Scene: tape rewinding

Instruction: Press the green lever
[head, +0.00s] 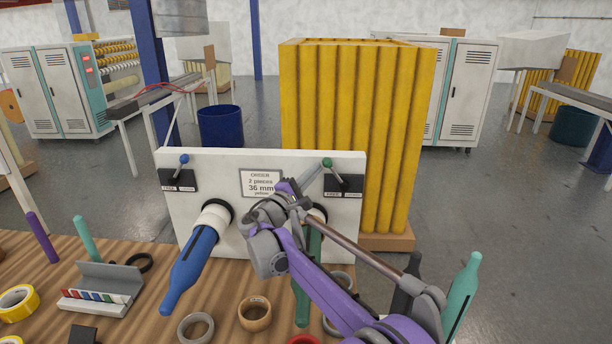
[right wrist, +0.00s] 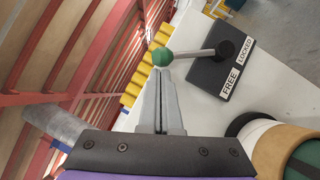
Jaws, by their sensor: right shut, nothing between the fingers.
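The green lever (head: 327,163) is on a dark plate (head: 350,184) at the upper right of the white board. Its knob leans up and left from the pivot. In the right wrist view the green knob (right wrist: 162,57) lies just beyond my fingertips, and its grey rod runs right to the plate marked FREE and LOCKED. My right gripper (head: 317,173) is shut and empty, its tips close below the knob. It also shows in the right wrist view (right wrist: 160,75). I cannot tell whether the tips touch the knob. My left gripper is not in view.
A blue lever (head: 184,159) stands at the board's left, above a spindle with a blue handle (head: 190,268). A green handle (head: 303,290) is partly behind my right arm. Tape rolls (head: 255,314) lie on the wooden table. A yellow stack (head: 355,110) stands behind the board.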

